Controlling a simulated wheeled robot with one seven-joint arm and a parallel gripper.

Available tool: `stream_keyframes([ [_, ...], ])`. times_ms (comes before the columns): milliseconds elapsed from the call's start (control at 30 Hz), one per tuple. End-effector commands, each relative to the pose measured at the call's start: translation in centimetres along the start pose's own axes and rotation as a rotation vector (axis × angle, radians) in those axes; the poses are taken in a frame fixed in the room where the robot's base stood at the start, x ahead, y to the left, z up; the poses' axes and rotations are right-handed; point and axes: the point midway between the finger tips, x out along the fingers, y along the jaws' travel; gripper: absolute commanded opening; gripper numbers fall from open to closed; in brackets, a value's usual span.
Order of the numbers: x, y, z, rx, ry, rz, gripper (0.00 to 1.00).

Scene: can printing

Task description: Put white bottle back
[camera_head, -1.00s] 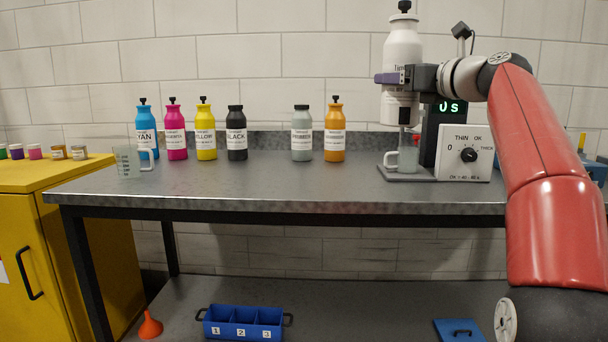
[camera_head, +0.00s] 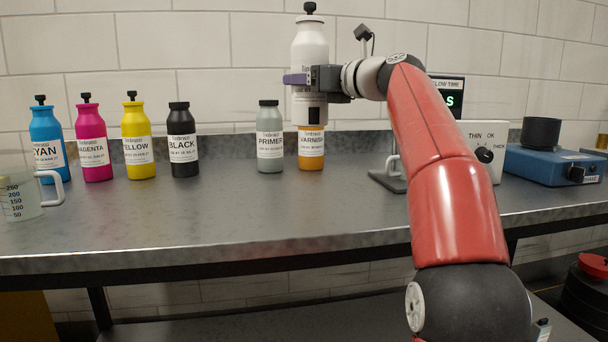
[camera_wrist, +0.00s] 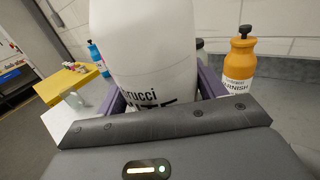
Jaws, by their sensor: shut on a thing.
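The white bottle (camera_head: 310,48) with a black cap is upright in my gripper (camera_head: 298,80), held above the table. My gripper is shut on it around its middle. In the head view the bottle stands in front of the orange varnish bottle (camera_head: 311,152) and hides its top. In the wrist view the white bottle (camera_wrist: 146,55) fills the middle between the purple fingers, and the varnish bottle (camera_wrist: 240,62) stands to its right. On the table (camera_head: 220,215) stand cyan (camera_head: 47,140), magenta (camera_head: 92,140), yellow (camera_head: 137,138), black (camera_head: 182,142) and primer (camera_head: 270,138) bottles in a row.
A measuring jug (camera_head: 20,198) stands at the left front. A grey stand, partly hidden by my arm, and a dial box (camera_head: 483,150) stand to the right. A blue device (camera_head: 552,165) is farther right. Table space between the black and primer bottles is free.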

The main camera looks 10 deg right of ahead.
Motion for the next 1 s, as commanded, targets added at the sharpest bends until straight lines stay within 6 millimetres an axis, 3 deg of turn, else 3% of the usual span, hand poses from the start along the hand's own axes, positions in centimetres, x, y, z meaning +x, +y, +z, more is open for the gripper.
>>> stream_keyframes([
  [33, -0.1, 0.1, -2.2, 0.0, -0.003, -0.001, 0.1],
  [400, -0.1, 0.1, -10.2, 0.0, -0.002, 0.0, 0.1],
  [767, -0.1, 0.1, -12.7, -0.001, -0.004, 0.0, 0.1],
  [1000, -0.1, 0.1, -16.0, 0.0, -0.003, 0.001, 0.1],
])
